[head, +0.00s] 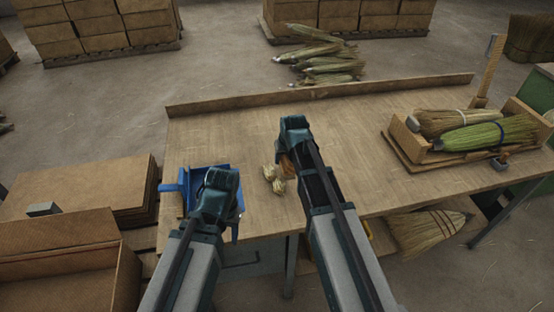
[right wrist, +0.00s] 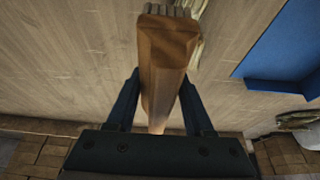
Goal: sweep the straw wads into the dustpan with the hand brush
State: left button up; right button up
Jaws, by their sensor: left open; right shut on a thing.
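The blue dustpan (head: 192,178) lies at the left end of the workbench and shows in part in the right wrist view (right wrist: 285,50). Several pale straw wads (head: 274,180) lie close together on the bench, right of the dustpan. My right gripper (head: 296,130) is shut on the brown wooden hand brush (right wrist: 163,75), whose grey bristle end is at the top of the right wrist view. In the head view the brush (head: 287,164) is mostly hidden by my right arm, just beside the wads. My left gripper (head: 222,180) is open over the dustpan and hides part of it.
A wooden tray (head: 400,140) with broom heads stands on the bench at right. A low ledge (head: 320,93) runs along the back edge. Cardboard boxes (head: 65,250) stand left of the bench.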

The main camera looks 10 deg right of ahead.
jog(key=d, duration=0.3)
jog(key=shift+d+f+b, duration=0.2)
jog(key=shift+f+b, duration=0.15)
jog(key=shift+f, duration=0.05)
notch_tip(320, 180, down, 5)
jog(key=b, duration=0.4)
jog(key=shift+d+r+b, duration=0.1)
jog(key=shift+r+b, duration=0.1)
jog(key=shift+b, duration=0.1)
jog(key=shift+f+b, duration=0.65)
jog(key=shift+f, duration=0.05)
jog(key=shift+r, duration=0.2)
dwell(0.4)
jog(key=shift+s+a, duration=0.2)
jog(key=shift+a, duration=6.8)
jog(key=shift+a, duration=0.7)
